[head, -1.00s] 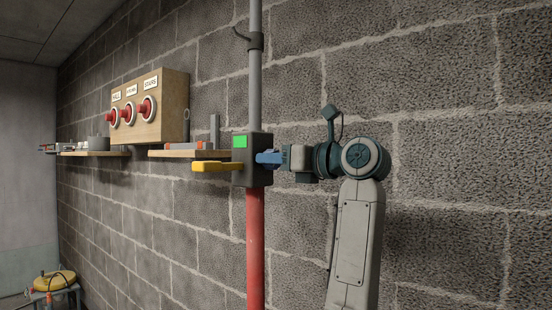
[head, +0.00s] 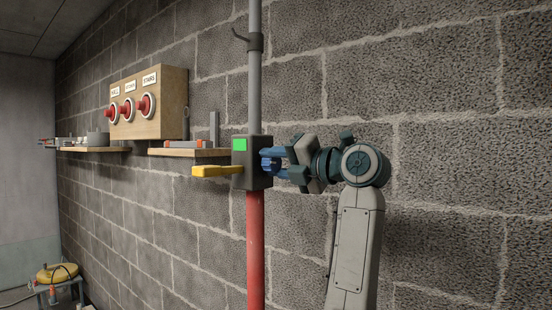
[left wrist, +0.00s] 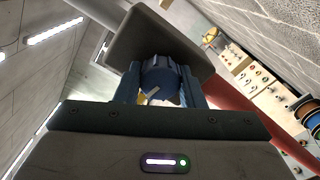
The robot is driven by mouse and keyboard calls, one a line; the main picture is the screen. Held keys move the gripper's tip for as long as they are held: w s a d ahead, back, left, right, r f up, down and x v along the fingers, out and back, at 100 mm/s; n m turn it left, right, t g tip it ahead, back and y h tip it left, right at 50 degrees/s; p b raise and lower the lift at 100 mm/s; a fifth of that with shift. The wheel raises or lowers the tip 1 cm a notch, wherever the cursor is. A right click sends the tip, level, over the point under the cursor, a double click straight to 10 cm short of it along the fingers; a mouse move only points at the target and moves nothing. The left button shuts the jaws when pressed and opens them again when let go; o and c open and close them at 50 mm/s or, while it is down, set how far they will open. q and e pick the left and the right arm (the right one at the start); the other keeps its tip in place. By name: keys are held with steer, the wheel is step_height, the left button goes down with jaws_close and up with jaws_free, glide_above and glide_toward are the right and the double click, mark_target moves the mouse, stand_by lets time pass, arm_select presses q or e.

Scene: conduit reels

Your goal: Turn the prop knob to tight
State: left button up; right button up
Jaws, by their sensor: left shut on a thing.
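The prop is an upright post with a grey upper tube (head: 255,82), a red lower tube (head: 255,245) and a dark housing box (head: 251,174) between them. The box has a green patch (head: 240,143) on its front and a yellow lever (head: 212,170) pointing left. The blue prop knob (head: 266,163) is on the box's right side. My left gripper (head: 275,164) is shut on the knob, rolled with its fingers above and below it. In the left wrist view the knob (left wrist: 160,78) sits between the fingers, with a pale mark on it. My right gripper is not in view.
A block wall (head: 450,150) runs close behind the post. A wooden box (head: 158,105) with red buttons is on the wall to the left, above wooden shelves (head: 180,152). A yellow reel (head: 58,272) stands at lower left. The right side is clear wall.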

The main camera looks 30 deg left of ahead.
arm_select(q)
steer(key=m+p, duration=0.1)
steer(key=m, duration=0.2)
steer(key=shift+r+m+p, duration=0.15)
steer(key=shift+m+p, duration=0.15)
steer(key=shift+m, duration=0.1)
steer(key=m+p, duration=0.2)
steer(key=m, duration=0.1)
steer(key=shift+m, duration=0.3)
steer(key=m+p, duration=0.3)
steer(key=m, duration=0.1)
steer(key=shift+m+p, duration=1.5)
steer(key=shift+m, duration=0.3)
steer(key=shift+f, duration=0.2)
steer(key=o, duration=1)
